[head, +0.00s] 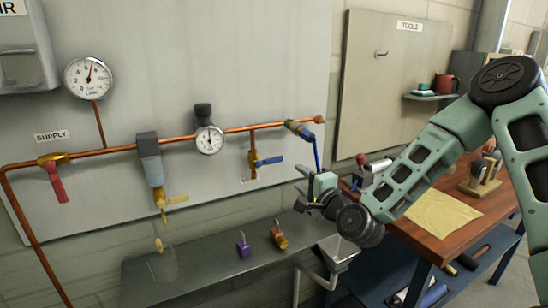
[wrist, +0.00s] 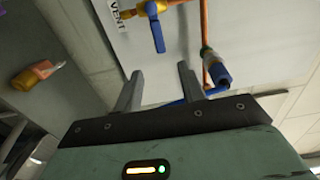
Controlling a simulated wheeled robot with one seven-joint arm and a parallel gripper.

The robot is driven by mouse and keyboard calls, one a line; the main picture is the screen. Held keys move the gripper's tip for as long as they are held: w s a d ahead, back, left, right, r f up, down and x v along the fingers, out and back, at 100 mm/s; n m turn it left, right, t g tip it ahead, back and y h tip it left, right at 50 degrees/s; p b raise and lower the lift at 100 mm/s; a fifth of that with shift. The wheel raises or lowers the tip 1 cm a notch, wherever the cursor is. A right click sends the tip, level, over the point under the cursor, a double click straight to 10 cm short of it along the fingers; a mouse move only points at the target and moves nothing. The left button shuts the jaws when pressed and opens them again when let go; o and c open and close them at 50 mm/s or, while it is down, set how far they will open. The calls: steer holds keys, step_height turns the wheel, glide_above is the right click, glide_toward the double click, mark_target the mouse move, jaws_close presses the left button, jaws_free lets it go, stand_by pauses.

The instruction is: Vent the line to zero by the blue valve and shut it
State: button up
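The blue valve's lever (head: 270,160) sticks out to the right from its brass body on a short branch below the copper pipe, crosswise to that branch. In the wrist view the blue lever (wrist: 157,36) is at the top, beside the VENT label (wrist: 121,12). My gripper (head: 303,181) is right of and a little below the valve, apart from it. In the wrist view its two fingers (wrist: 158,74) stand apart with nothing gripped between them.
A red supply lever (head: 55,182) hangs down at the left. A regulator gauge (head: 209,140) sits mid-pipe. A blue hose (head: 317,153) hangs from the pipe's end coupling close to my gripper. Padlocks (head: 243,245) stand on the grey shelf (head: 190,283). A wooden bench (head: 420,240) is at right.

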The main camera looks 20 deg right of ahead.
mark_target(278, 160)
steer(key=w+a+p, duration=0.1)
steer(key=w, duration=0.4)
steer(key=w+a+p, duration=0.1)
steer(key=w, duration=0.4)
steer(key=w+a+p, duration=0.1)
steer(key=w, duration=0.4)
steer(key=shift+w+a+p, duration=0.1)
steer(key=shift+w+p, duration=0.2)
steer(key=shift+w, duration=0.1)
jaws_close()
